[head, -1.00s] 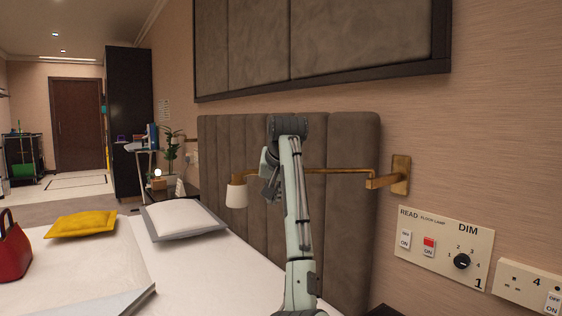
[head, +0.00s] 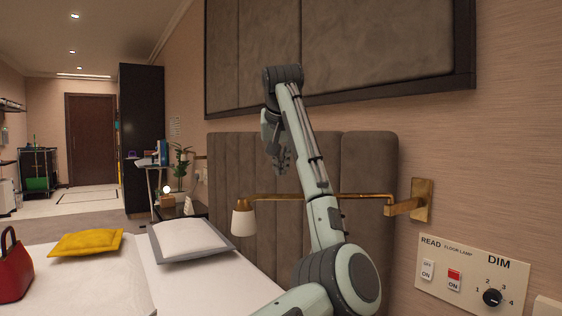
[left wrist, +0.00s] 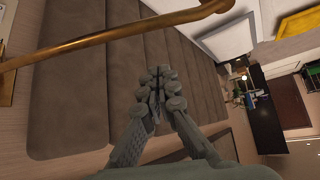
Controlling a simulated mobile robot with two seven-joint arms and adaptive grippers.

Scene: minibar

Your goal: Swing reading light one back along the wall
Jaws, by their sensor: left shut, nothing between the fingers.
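The reading light has a white shade (head: 243,223) at the left end of a thin brass arm (head: 275,196). The brass arm runs right, in front of the padded headboard, to a brass wall bracket (head: 422,200). My own arm hides part of the brass arm. My left gripper (head: 282,165) points down in the head view, above the brass arm and to the right of the shade. It is shut and empty. In the left wrist view its fingers (left wrist: 155,92) are together, apart from the brass arm (left wrist: 110,38). My right gripper is not in view.
A wall panel with switches and a dimmer (head: 470,278) is below the bracket. A dark-framed padded panel (head: 340,50) hangs above. The bed holds a white pillow (head: 188,240), a yellow cushion (head: 86,243) and a red bag (head: 14,270).

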